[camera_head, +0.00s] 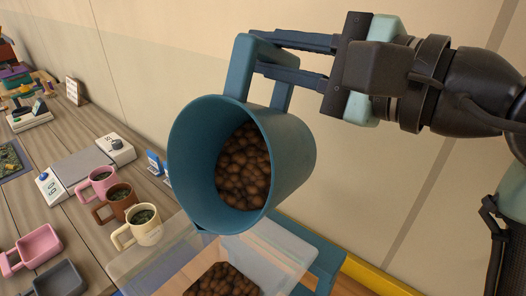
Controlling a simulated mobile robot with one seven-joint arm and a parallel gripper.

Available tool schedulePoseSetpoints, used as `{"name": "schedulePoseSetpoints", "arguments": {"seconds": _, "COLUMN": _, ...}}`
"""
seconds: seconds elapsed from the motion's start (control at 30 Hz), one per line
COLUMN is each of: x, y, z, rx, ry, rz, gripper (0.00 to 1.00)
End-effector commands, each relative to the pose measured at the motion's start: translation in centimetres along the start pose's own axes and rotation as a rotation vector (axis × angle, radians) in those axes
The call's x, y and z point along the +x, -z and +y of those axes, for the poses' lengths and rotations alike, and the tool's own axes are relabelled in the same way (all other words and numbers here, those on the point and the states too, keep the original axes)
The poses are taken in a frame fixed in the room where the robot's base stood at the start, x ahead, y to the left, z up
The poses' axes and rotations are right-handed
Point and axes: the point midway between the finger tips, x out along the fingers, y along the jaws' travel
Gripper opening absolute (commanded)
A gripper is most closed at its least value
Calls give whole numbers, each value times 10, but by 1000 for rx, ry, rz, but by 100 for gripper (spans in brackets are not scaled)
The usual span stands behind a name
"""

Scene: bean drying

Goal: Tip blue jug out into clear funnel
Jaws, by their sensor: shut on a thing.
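The blue jug (292,150) is held up in the air, tilted with its mouth facing toward the camera and down. Brown beans (243,170) lie inside it against its lower right wall. My gripper (266,52) is shut on the jug's handle at the top. The clear funnel (137,258) is below the jug's lower lip, partly cut off by the bottom edge of the picture. Brown beans (222,283) show in or through it. No beans are seen falling. The jug hides part of the funnel's back rim.
A wooden table (75,135) on the left holds a scale (82,165), pink (101,188), brown (120,203) and cream mugs (143,228), and pink (35,246) and grey scoops (60,279). A small sign (73,91) stands near the wall.

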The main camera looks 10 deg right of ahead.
Motion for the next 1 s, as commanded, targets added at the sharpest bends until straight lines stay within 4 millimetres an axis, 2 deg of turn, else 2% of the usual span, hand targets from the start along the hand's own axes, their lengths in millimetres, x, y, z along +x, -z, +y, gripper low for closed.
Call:
{"name": "schedulePoseSetpoints", "arguments": {"seconds": 0.2, "x": -1, "y": -7, "z": 2, "rx": -57, "ry": 11, "rz": 0, "gripper": 0}}
{"name": "schedulePoseSetpoints", "arguments": {"seconds": 0.57, "x": -1, "y": -8, "z": 4, "rx": -68, "ry": 12, "rz": 0, "gripper": 0}}
{"name": "schedulePoseSetpoints", "arguments": {"seconds": 0.8, "x": -3, "y": -24, "z": 14, "rx": -191, "ry": 27, "rz": 1, "gripper": 0}}
{"name": "schedulePoseSetpoints", "arguments": {"seconds": 1.0, "x": -5, "y": -36, "z": 15, "rx": -261, "ry": 36, "rz": 1, "gripper": 0}}
